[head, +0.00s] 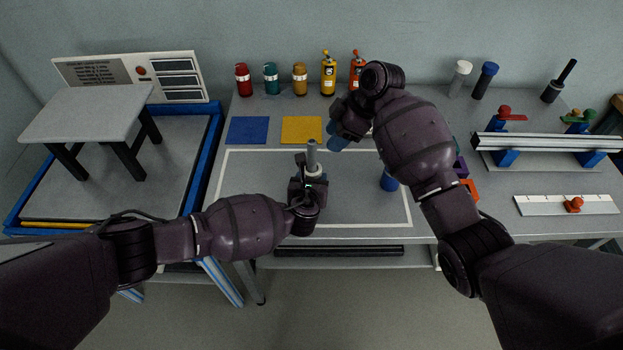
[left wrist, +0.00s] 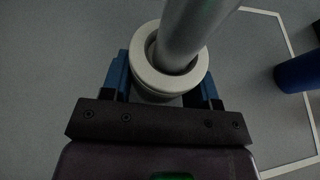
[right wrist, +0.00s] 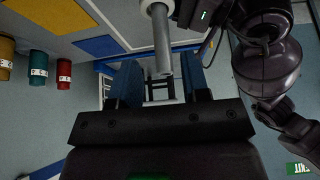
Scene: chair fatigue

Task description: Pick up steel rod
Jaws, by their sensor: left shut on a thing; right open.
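The steel rod (head: 311,152) stands roughly upright over the middle of the table, its lower part inside a pale ringed sleeve (head: 313,172). My left gripper (head: 310,184) is shut on that sleeve; in the left wrist view, the blue fingers flank the sleeve (left wrist: 143,72) and the rod (left wrist: 190,30) rises out of it. My right gripper (head: 338,138) is open and empty, just right of the rod's top. In the right wrist view, the rod's free end (right wrist: 163,68) shows ahead, between the lines of the open blue fingers. I see no contact between them.
A blue cylinder (head: 389,181) stands on the table right of the rod, partly behind my right arm. Blue (head: 248,130) and yellow (head: 302,130) pads lie behind. Several bottles (head: 300,79) line the back. A rail fixture (head: 545,142) stands right; a small grey table (head: 88,115) stands left.

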